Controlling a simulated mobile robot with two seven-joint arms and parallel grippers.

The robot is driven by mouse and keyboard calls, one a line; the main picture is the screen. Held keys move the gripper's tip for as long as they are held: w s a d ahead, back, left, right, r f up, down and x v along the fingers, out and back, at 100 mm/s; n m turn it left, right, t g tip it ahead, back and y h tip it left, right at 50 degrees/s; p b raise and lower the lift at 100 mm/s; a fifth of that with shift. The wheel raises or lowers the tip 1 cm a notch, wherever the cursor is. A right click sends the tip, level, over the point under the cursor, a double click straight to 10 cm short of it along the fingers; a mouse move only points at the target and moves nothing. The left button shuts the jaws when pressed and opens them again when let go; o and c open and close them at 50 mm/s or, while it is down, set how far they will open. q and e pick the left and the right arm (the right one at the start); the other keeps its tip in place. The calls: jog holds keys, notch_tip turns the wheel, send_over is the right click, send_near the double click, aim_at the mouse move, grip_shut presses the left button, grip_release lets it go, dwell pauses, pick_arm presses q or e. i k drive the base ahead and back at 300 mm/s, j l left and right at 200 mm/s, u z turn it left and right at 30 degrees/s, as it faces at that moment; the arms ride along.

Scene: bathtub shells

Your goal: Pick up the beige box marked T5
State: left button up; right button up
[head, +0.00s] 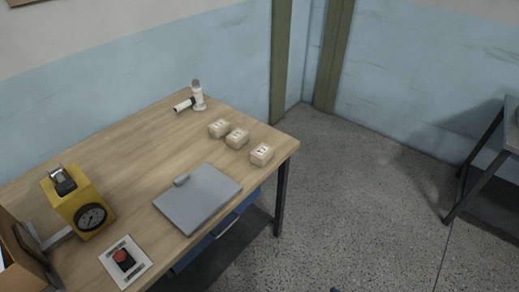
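Three small beige boxes stand in a loose row near the right end of the wooden table. The far box (218,131), the middle box (236,141) and the near box (260,158) look alike. Each has dark marks on its top, too small and blurred to read, so I cannot tell which is T5. The near box is close to the table's right edge. Neither of my grippers is in view.
The wooden table (140,132) also holds a grey flat clipboard-like plate (198,200), a yellow gauge device (78,202), a red button on a white plate (125,262), a white cylindrical device (197,97) and a cardboard box (20,262). Open floor (340,200) lies right; a dark table (511,130) stands far right.

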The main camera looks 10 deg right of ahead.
aim_at(238, 138)
jog(key=l+u, duration=0.1)
jog(key=u, duration=0.8)
jog(key=i+l+u, duration=0.1)
jog(key=l+u, duration=0.75)
jog(key=l, duration=0.15)
jog(key=l+u, duration=0.2)
jog(key=l, duration=1.2)
